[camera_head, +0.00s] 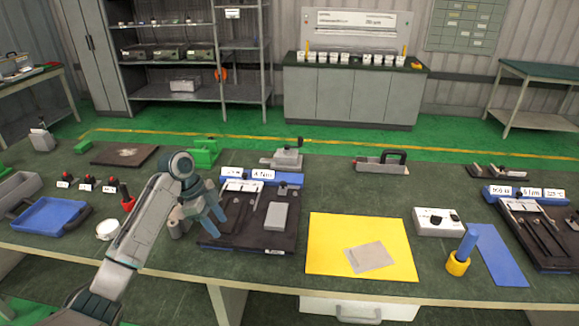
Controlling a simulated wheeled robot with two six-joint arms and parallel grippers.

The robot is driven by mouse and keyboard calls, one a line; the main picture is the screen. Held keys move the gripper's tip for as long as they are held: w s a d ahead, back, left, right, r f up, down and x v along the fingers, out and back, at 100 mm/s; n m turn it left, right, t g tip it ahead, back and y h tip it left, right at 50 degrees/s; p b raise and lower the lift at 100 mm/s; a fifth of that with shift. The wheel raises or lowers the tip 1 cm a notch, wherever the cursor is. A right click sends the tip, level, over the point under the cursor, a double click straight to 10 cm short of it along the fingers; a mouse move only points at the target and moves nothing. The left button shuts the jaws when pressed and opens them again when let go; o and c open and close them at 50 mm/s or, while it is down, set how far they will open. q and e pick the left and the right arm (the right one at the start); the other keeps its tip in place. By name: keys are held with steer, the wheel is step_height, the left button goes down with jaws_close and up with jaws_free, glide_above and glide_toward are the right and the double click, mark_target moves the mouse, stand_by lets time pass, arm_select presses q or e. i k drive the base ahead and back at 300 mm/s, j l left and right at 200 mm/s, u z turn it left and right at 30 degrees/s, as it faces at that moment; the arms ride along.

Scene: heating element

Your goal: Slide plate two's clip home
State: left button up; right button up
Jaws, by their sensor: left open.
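Two dark plate fixtures lie on the green bench. The left one (276,240) has a blue-and-white label strip (262,176), slim metal parts and a grey block (275,216) on it. The right one (546,259) has a similar label strip (526,193) and thin rods, and is cut by the right edge. I cannot tell which is plate two, and its clip is too small to make out. My left gripper (213,217) is open over the left edge of the left fixture. It hides part of that edge. My right gripper is out of view.
A yellow mat (325,262) with a grey sheet (370,257) lies right of the left fixture. A blue tray (48,215) and white cup (107,230) are left.

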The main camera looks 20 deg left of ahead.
mark_target(282, 189)
steer(key=i, duration=1.2)
